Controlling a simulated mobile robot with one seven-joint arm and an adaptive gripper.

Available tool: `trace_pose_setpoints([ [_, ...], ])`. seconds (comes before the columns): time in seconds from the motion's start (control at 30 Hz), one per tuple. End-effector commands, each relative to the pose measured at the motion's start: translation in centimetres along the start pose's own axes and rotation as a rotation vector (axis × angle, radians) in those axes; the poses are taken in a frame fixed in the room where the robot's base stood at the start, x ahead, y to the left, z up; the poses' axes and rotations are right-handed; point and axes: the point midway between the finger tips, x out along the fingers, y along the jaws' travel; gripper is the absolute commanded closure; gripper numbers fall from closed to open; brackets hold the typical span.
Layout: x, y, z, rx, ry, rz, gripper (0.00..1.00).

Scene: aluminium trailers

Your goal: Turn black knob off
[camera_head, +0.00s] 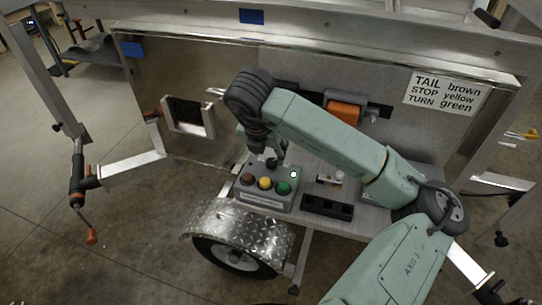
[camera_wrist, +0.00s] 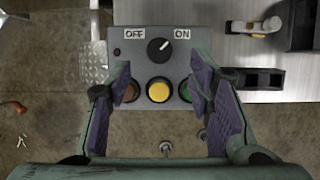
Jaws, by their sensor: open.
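The black knob (camera_wrist: 159,49) sits on a grey control box (camera_wrist: 146,71) between OFF and ON labels. Its white mark slants up and to the right, on the side of the ON label (camera_wrist: 182,33). The OFF label (camera_wrist: 134,33) is to its left. Brown, yellow (camera_wrist: 158,90) and green buttons lie in a row below the knob. My gripper (camera_wrist: 158,73) is open, its purple-padded fingers spread to either side over the button row, with nothing between them but the box below. In the head view, my arm's wrist hangs over the box (camera_head: 266,199) and partly hides the knob.
A black open tray (camera_head: 327,207) lies right of the box on the bench. An orange item (camera_head: 344,110) stands behind, near the back panel. A diamond-plate fender (camera_head: 243,226) is below in front. A sign (camera_head: 446,93) is on the back panel.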

Motion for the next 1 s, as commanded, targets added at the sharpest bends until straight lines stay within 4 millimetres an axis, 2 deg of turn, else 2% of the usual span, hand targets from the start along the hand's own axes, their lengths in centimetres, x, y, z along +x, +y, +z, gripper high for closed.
trace_pose_setpoints([
  [0.2, 3.7, 0.0, 0.0, 0.002, 0.004, 0.001, 0.53],
  [0.4, 5.5, 0.1, 0.0, -0.001, 0.001, 0.001, 0.53],
  [0.7, 5.8, 0.0, 0.0, -0.001, 0.0, 0.001, 0.53],
  [1.0, 5.8, 0.1, 0.0, -0.001, 0.0, 0.001, 0.72],
])
